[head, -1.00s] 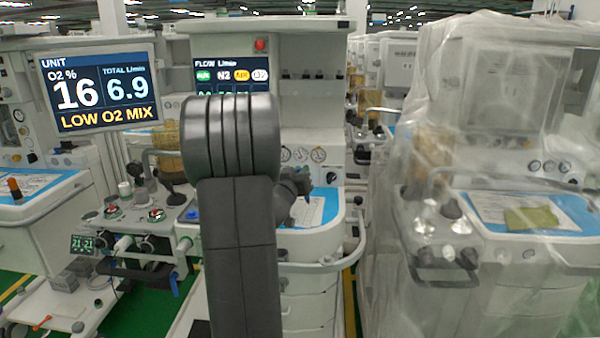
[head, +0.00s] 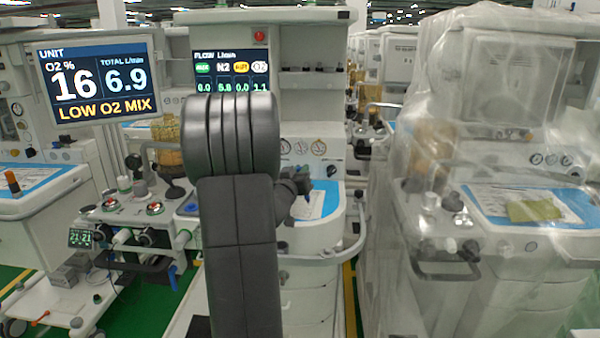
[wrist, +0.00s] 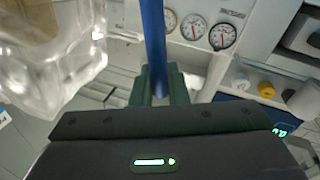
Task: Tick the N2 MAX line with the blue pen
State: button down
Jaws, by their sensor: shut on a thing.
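My gripper (wrist: 160,88) is shut on the blue pen (wrist: 154,40), which stands up between the fingers in the wrist view. In the head view my gripper (head: 300,186) shows just right of my arm, above the cart's worktop, with a bit of blue pen (head: 308,196) at its tip. A white sheet (head: 313,207) lies on a blue mat on that worktop, below and beside my gripper. Its print is too small to read, so I cannot make out the N2 MAX line. My arm hides part of the worktop. I cannot tell whether the pen touches the sheet.
The cart's flow screen (head: 231,70) shows N2 5.8 and O2 1.1. The unit monitor (head: 97,82) at left reads LOW O2 MIX. A rail (head: 335,257) runs along the worktop's front. A plastic-covered cart (head: 500,270) stands at right. Gauges (head: 318,146) sit behind the worktop.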

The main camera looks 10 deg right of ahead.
jog(key=shift+f+b, duration=0.5)
jog(key=shift+f, duration=0.1)
dwell(0.7)
jog(key=shift+s+d, duration=0.2)
jog(key=shift+d, duration=0.2)
dwell(1.1)
notch_tip(320, 180, up, 7)
jog(key=p, duration=0.6)
jog(key=shift+r+p, duration=0.1)
jog(key=shift+p, duration=0.2)
dwell(0.5)
